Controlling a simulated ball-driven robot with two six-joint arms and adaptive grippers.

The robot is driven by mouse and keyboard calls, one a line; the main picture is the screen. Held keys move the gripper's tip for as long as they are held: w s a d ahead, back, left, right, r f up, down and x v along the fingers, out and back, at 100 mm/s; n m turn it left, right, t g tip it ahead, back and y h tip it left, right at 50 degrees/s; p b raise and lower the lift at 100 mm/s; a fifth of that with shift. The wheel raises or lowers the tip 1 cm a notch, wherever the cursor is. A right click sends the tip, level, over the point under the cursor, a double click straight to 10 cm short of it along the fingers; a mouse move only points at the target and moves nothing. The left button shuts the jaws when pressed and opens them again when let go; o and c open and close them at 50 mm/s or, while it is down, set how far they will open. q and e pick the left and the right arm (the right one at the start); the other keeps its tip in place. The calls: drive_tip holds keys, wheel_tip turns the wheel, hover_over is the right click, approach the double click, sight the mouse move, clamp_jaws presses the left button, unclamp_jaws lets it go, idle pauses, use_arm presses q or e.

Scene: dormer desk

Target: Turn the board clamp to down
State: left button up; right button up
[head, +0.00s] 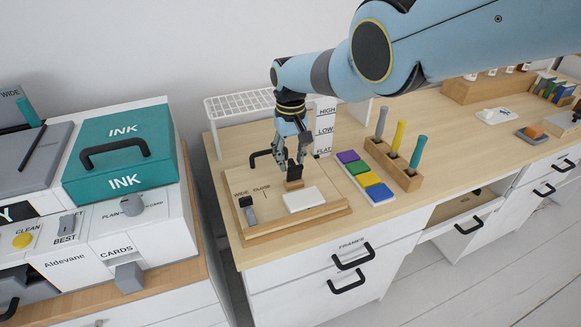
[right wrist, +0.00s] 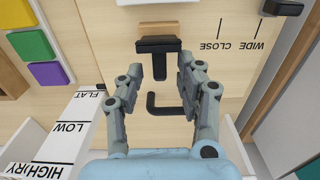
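The wooden board (head: 232,184) lies on the desk, with WIDE and CLOSE marks at its left. The black T-shaped piece, which looks like the board clamp (head: 294,171), stands behind a white slab (head: 305,199). The clamp also shows in the right wrist view (right wrist: 159,46), its stem pointing toward my gripper. My right gripper (right wrist: 159,70) comes down over it, fingers apart on both sides of the stem with gaps showing. In the head view my right gripper (head: 292,164) partly hides the clamp. My left gripper is not in view.
A black hooked handle (head: 259,158) sits at the board's back edge, close to the right fingers. A dark slider (head: 248,210) is at the board's left. Colored blocks (head: 361,174), a tool rack (head: 395,166) and a HIGH/LOW/FLAT sign (head: 325,125) stand nearby.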

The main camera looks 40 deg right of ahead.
drive_tip(key=shift+f, duration=0.3)
drive_tip(key=shift+r, duration=0.1)
clamp_jaws()
